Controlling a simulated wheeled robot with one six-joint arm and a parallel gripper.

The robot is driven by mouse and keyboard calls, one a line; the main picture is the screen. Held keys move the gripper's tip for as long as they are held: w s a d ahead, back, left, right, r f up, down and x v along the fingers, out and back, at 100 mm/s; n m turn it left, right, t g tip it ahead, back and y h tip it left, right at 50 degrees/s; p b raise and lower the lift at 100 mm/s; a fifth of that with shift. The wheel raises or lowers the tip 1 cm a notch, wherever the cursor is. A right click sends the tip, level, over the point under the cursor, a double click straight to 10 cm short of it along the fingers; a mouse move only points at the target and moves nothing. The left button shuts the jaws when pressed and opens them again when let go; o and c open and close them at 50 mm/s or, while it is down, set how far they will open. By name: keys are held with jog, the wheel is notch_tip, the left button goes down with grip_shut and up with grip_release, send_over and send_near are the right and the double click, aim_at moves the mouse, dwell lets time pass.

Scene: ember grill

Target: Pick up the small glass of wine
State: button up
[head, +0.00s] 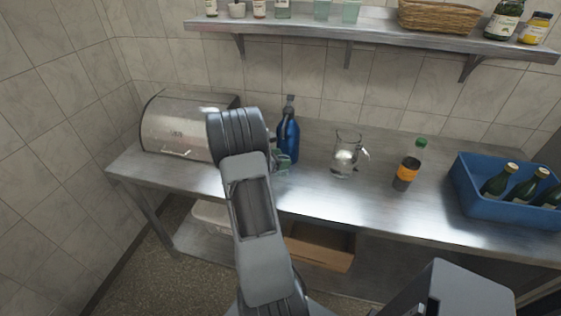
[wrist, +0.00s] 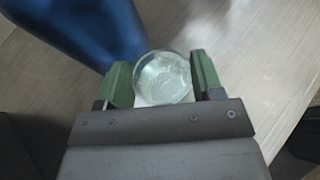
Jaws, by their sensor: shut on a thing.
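A small clear glass (wrist: 162,78) stands between the two green fingers of my gripper (wrist: 162,84) in the wrist view. The fingers are shut on it from both sides. The glass is seen from above, and pale greenish liquid or glass shows inside; I cannot tell whether it is wine. In the head view, my arm hides most of the gripper, and a bit of green and glass shows at the gripper (head: 282,162) just in front of the blue bottle. I cannot tell whether the glass touches the counter.
A blue bottle (head: 290,138) stands right beside the glass. A glass jug (head: 345,158), a dark bottle with orange label (head: 406,172) and a blue crate (head: 480,202) of bottles are to the right. A metal bread bin (head: 172,126) is left. A shelf (head: 370,28) hangs above.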

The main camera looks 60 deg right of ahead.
jog(key=shift+r+b, duration=0.45)
jog(key=shift+r, duration=0.95)
jog(key=s+a+r+b, duration=0.1)
jog(key=s+a+r, duration=0.3)
jog(key=a+r, duration=0.6)
jog(key=shift+s+a+b, duration=0.15)
jog(key=shift+a+b, duration=0.2)
jog(key=shift+a, duration=1.15)
jog(key=shift+a, duration=0.15)
